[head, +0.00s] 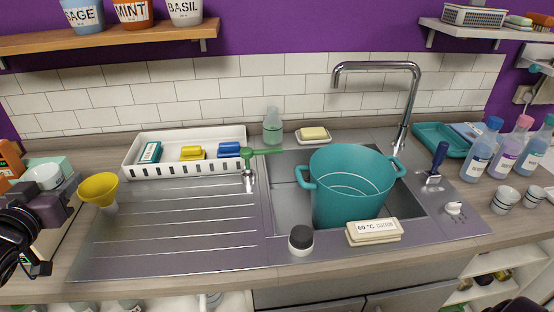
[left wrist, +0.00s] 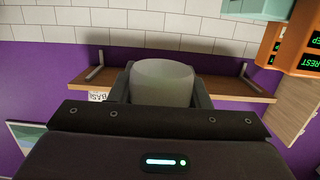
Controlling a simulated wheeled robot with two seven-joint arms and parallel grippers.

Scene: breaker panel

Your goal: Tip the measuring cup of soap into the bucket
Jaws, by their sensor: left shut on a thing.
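My left gripper (head: 50,190) is at the far left of the head view, beside the worktop's left end. It is shut on a pale, whitish measuring cup (head: 43,176), whose open top shows above the dark fingers. In the left wrist view the cup (left wrist: 163,80) sits between the two fingers of the gripper (left wrist: 160,95). What is inside the cup cannot be made out. The teal bucket (head: 350,180) stands upright in the sink, far to the right of the cup, with a handle on each side. My right gripper does not show.
A yellow funnel (head: 99,190) stands just right of my left gripper. A white tray (head: 150,170) with sponges lies behind the drainer (head: 170,235). The tap (head: 408,95) rises behind the bucket. A dark-lidded jar (head: 301,240) and a labelled block (head: 374,232) are in front.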

